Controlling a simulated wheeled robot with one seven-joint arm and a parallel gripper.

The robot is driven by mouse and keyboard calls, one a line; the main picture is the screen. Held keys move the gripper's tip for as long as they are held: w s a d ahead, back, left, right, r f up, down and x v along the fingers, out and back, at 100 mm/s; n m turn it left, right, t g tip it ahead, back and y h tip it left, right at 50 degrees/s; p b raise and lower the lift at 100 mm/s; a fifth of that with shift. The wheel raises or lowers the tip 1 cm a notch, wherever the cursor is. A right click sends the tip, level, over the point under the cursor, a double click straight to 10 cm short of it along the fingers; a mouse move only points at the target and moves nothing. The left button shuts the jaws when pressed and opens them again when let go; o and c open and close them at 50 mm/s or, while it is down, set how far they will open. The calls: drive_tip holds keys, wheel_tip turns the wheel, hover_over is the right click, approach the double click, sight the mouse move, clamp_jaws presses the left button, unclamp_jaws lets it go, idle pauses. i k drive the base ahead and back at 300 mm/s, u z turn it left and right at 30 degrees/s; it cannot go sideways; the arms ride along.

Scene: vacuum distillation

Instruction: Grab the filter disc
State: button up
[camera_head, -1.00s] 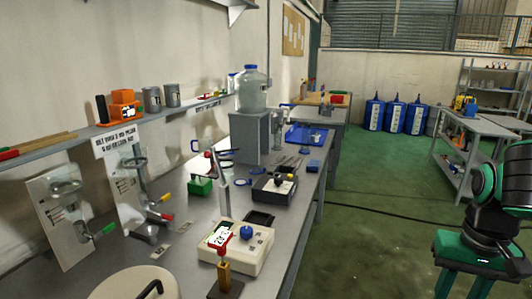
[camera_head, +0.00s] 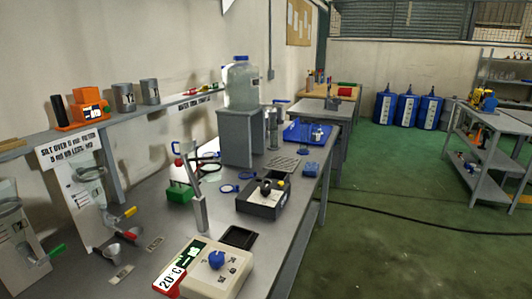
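I cannot make out for sure which thing is the filter disc. A flat perforated metal plate (camera_head: 285,163) lies behind that box. My gripper is not in view.
A white device with a blue knob (camera_head: 215,265) stands at the bench's near end. A grey block (camera_head: 240,138) bears a large clear bottle (camera_head: 241,85). A blue tray (camera_head: 306,133) lies farther back. The green floor (camera_head: 400,220) right of the bench is mostly clear, with a cable across it.

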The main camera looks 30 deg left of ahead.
sight(214, 154)
drive_tip(key=z, duration=0.3)
drive_tip(key=i, duration=2.75)
drive_tip(key=u, duration=3.05)
drive_tip(key=i, duration=0.45)
drive_tip(key=u, duration=0.2)
